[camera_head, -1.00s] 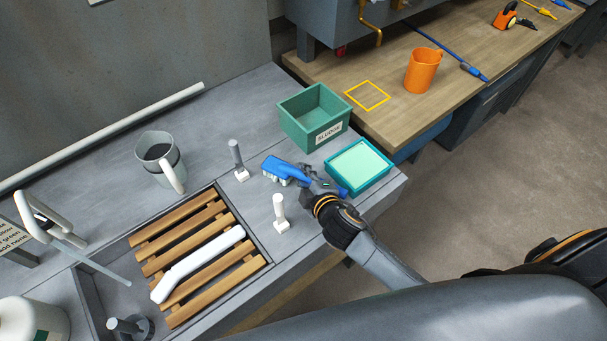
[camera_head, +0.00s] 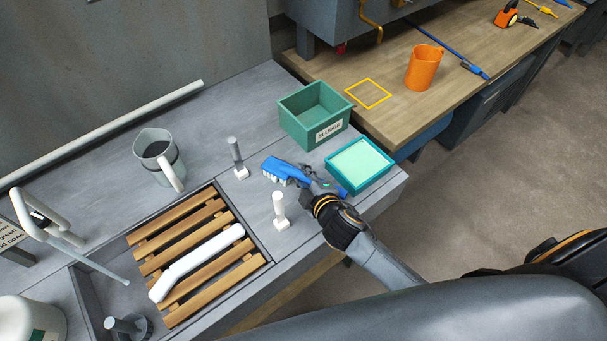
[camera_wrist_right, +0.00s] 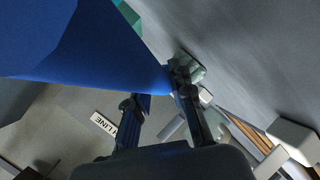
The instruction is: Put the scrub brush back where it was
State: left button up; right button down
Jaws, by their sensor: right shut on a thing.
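The blue scrub brush (camera_head: 282,170) has white bristles that point down. It is at the bench's right end, left of the teal tray. My right gripper (camera_head: 314,184) is shut on its handle end. I cannot tell whether the bristles touch the bench. In the right wrist view the brush (camera_wrist_right: 90,50) is a large blue shape at the fingers (camera_wrist_right: 160,100), and it hides much of the scene. My left gripper is not in view.
The teal tray (camera_head: 386,177) with a pale green pad and the green SLUDGE box (camera_head: 283,118) stand close by. A grey post (camera_head: 236,158) and white post (camera_head: 280,212) stand near the brush. A yellow outline (camera_head: 352,98) marks the wooden bench, beside an orange mug (camera_head: 422,69).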

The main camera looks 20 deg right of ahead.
jog(key=shift+f, duration=0.1)
jog(key=c, duration=1.1)
grip_release()
jog(key=v, duration=1.2)
